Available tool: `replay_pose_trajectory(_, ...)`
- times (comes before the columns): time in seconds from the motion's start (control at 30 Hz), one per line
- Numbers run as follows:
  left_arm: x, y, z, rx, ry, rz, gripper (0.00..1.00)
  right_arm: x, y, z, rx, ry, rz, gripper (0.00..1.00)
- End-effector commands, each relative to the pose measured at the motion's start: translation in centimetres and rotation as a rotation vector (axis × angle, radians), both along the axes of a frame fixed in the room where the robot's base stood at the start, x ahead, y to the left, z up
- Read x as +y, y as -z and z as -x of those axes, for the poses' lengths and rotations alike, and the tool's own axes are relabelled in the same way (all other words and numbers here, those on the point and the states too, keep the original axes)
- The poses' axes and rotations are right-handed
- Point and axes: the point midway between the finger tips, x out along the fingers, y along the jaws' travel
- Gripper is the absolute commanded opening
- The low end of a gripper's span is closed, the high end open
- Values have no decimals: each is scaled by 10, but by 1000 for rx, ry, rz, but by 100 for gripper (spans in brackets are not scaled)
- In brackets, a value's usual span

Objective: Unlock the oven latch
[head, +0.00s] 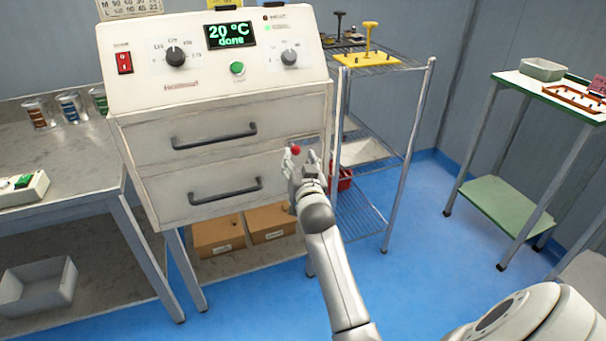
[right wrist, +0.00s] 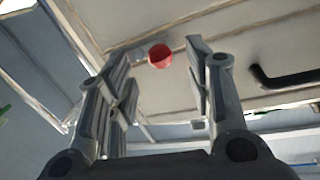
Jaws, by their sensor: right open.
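The oven (head: 215,100) is a cream cabinet with a display reading "20 °C done", knobs, a red switch, a green button and two drawer-like fronts with dark bar handles. A small red knob (head: 296,149), which looks like the latch, is at the right edge of the oven front. My right gripper (head: 305,165) is right at the knob. In the right wrist view the red knob (right wrist: 160,55) lies between the two open fingers, a little beyond their tips, with no visible contact. One dark handle (right wrist: 285,77) is to the right there. My left gripper is not in view.
A wire shelf rack (head: 385,150) with a yellow tool stand (head: 367,58) on top is close right of the oven. A bench (head: 80,160) with jars is at left. Cardboard boxes (head: 218,233) sit under the oven. Blue floor (head: 430,240) is open between rack and green-edged table (head: 550,95).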

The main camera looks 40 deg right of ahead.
Motion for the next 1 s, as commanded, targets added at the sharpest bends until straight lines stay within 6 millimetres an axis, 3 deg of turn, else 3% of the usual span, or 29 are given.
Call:
replay_pose_trajectory(0.2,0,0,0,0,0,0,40,16,-1,35,0,0,-2,47)
replay_pose_trajectory(0.4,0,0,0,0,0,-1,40,25,-2,54,0,-1,0,47)
replay_pose_trajectory(1.0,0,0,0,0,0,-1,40,27,-2,59,0,0,0,47)
